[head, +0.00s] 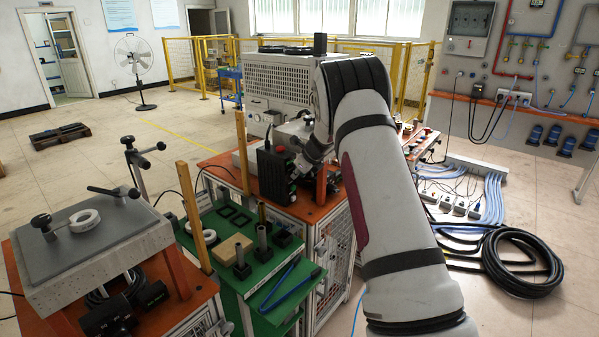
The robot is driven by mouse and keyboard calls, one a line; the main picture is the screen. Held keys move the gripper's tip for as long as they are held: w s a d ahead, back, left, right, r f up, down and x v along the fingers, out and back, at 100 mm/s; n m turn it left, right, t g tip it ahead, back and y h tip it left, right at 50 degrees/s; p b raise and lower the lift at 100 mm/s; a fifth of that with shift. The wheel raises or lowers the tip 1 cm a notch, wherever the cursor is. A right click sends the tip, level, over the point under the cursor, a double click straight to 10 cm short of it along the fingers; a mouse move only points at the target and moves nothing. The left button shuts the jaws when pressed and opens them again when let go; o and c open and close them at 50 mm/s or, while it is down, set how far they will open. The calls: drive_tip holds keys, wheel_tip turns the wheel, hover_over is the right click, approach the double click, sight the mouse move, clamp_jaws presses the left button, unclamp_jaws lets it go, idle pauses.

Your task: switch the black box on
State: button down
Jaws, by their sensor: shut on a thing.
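The black box (272,176) stands upright on the orange-topped bench in the middle of the view. A small red button or knob shows on its upper part. My arm reaches over from the lower right and bends down behind the box's right side. My gripper (301,164) is at the right side of the box, shut on a part of it. The fingertips are small and partly hidden, so I cannot tell which part they grip. The state of the box's switch cannot be made out.
A green workbench (262,272) with blue tongs and blocks stands in front. A grey metal plate (90,240) with a white ring is at the left. A large perforated cabinet (285,85) stands behind the box. Coiled black hose (520,262) lies on the right floor.

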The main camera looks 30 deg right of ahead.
drive_tip(key=shift+d, duration=0.1)
drive_tip(key=c, duration=1.5)
unclamp_jaws()
drive_tip(key=v, duration=1.2)
